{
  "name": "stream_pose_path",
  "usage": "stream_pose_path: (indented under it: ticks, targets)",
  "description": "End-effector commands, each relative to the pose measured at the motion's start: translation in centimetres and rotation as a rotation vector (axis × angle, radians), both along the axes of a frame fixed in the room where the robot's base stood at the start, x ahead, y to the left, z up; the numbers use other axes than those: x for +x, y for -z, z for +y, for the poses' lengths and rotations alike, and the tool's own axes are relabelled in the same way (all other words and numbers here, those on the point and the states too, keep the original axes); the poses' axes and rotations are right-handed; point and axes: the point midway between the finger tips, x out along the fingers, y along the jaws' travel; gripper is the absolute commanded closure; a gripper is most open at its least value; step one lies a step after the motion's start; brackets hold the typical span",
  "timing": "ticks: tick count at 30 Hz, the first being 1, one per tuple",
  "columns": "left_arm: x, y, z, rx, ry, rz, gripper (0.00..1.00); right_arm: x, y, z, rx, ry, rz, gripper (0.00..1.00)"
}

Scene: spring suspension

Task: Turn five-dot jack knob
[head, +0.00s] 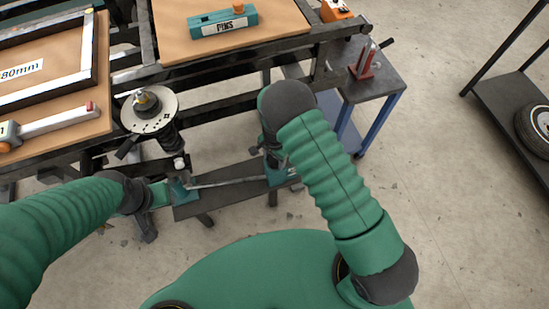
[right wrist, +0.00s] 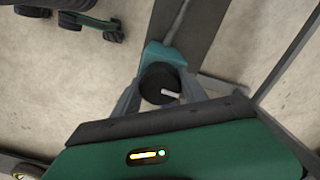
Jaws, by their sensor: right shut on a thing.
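A black round knob (right wrist: 157,80) with a pale pointer mark sits on the end of a teal jack body (right wrist: 164,55) in the right wrist view. My right gripper (right wrist: 160,94) is shut on this knob, one grey finger on each side. No dots show on it. In the head view the right teal jack (head: 281,178) is at the right end of a dark beam, partly hidden by my right arm. Another teal jack (head: 181,188) is at the beam's left end. My left gripper (head: 158,194) is beside it; its fingers are too small to read.
A coil-spring strut with a round metal plate (head: 150,112) stands behind the left jack. The dark beam (head: 225,190) and a thin rod join the jacks. A workbench (head: 235,45) lies behind, a side table (head: 370,85) to the right.

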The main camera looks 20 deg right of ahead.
Motion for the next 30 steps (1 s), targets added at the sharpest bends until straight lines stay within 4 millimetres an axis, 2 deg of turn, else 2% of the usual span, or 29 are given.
stream_pose_path:
  ticks: [1, 16, 17, 18, 22, 30]
  targets:
    - [0.0, -0.09, 0.0, 0.0, 0.0, 0.0, 0.64, 0.59, -0.34, -0.13, -0.003, 0.01, -0.015, 0.91]
    - [0.0, -0.12, 0.0, 0.0, 0.0, 0.0, 0.64, 0.64, -0.35, -0.17, -0.002, 0.03, -0.015, 0.91]
    - [0.0, -0.12, 0.0, 0.0, 0.0, 0.0, 0.64, 0.64, -0.35, -0.17, -0.002, 0.029, -0.015, 0.49]
    - [0.0, -0.12, 0.0, 0.0, 0.0, 0.0, 0.64, 0.63, -0.35, -0.16, -0.002, 0.029, -0.015, 0.44]
    - [0.0, -0.11, 0.0, 0.0, 0.0, 0.0, 0.64, 0.45, -0.25, -0.12, -0.001, 0.029, -0.011, 0.28]
    - [0.0, -0.1, 0.0, 0.0, 0.0, 0.0, 0.64, 0.19, -0.17, -0.06, 0.0, 0.028, -0.005, 0.28]
